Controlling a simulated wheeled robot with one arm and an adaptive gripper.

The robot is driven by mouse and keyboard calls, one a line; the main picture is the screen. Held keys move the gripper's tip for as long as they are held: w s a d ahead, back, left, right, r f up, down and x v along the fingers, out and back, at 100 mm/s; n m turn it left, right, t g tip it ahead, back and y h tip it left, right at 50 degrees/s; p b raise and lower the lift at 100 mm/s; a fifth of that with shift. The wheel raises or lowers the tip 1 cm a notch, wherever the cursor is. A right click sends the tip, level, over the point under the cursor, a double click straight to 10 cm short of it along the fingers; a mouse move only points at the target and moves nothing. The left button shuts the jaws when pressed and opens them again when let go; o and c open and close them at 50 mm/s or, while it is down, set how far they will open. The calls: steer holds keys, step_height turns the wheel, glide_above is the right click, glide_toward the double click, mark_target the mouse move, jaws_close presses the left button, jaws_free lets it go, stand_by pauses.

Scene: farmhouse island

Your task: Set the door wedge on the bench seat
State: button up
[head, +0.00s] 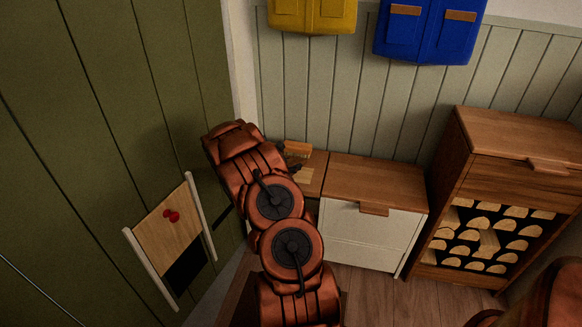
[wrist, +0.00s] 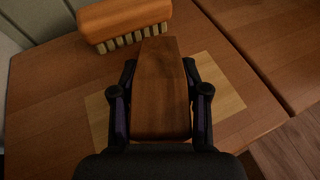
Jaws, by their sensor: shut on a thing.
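The door wedge (wrist: 161,92) is a dark brown wooden block between my gripper's two black fingers (wrist: 160,75) in the wrist view. My gripper is shut on it. The wedge is over the left part of the wooden bench seat (wrist: 45,95), above a paler rectangle (wrist: 228,88). I cannot tell whether its underside touches the seat. In the head view the bench seat (head: 375,183) runs along the panelled wall. My gripper (head: 296,170) is mostly hidden there behind my copper-coloured arm, and the wedge cannot be made out.
A wooden brush (wrist: 124,20) with pale bristles lies just beyond the wedge. A firewood cabinet (head: 500,190) stands at right. A green door or wall (head: 110,90) with a small board (head: 165,235) is close at left. The right part of the seat is clear.

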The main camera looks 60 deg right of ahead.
steer(key=shift+f, duration=0.2)
steer(key=o, duration=1.2)
steer(key=shift+r, duration=0.25)
steer(key=p+v, duration=0.1)
steer(key=v, duration=1.1)
